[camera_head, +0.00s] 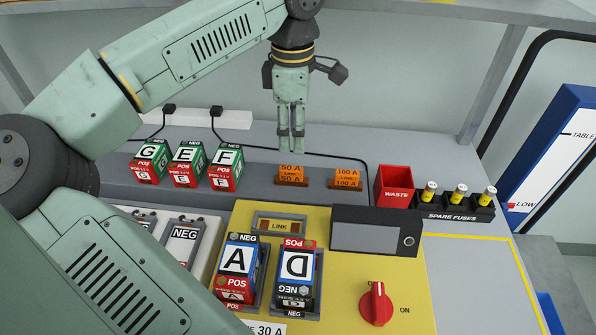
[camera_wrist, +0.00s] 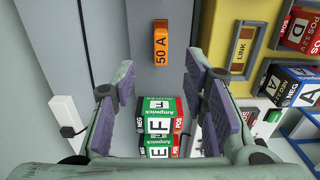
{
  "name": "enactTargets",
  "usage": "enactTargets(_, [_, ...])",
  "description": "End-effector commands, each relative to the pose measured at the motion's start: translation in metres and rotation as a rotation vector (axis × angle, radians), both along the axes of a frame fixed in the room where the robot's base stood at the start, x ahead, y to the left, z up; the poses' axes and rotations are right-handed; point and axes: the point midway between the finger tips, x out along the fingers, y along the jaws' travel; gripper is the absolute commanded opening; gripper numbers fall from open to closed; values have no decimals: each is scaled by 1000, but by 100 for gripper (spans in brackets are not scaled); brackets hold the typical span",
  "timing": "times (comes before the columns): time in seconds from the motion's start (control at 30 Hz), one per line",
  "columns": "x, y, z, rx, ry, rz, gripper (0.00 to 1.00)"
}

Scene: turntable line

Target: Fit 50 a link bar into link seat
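The orange 50 A link bar (camera_head: 291,175) stands on the grey ledge at the back; it also shows in the wrist view (camera_wrist: 161,44), upper middle. The link seat (camera_head: 279,225) is a framed slot marked LINK on the yellow panel, with no bar in it; it also shows at upper right in the wrist view (camera_wrist: 241,48). My gripper (camera_head: 291,149) points down above the 50 A bar in the head view, apart from it. In the wrist view, my gripper's fingers (camera_wrist: 160,82) are spread, with nothing held between them.
The 100 A link bar (camera_head: 347,179) is right of the 50 A bar. Green-topped batteries G, E and F (camera_head: 224,168) stand left. A red waste bin (camera_head: 395,187) and spare fuses (camera_head: 458,204) are right. Batteries A (camera_head: 237,262) and D (camera_head: 296,264) stand before the seat.

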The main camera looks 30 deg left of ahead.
Motion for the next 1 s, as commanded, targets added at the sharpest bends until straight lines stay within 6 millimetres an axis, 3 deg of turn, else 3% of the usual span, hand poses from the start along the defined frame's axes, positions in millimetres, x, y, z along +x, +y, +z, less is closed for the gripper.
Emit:
enactTargets(0.03, [0,0,-14,-1,0,0,40])
enactTargets(0.2, [0,0,-42,-2,1,0,40])
enactTargets(0.43, [-1,2,-57,-1,0,0,40])
enactTargets(0.67, [-3,5,-93,0,1,-1,40])
enactTargets(1.0, [-2,5,-96,-1,0,0,37])
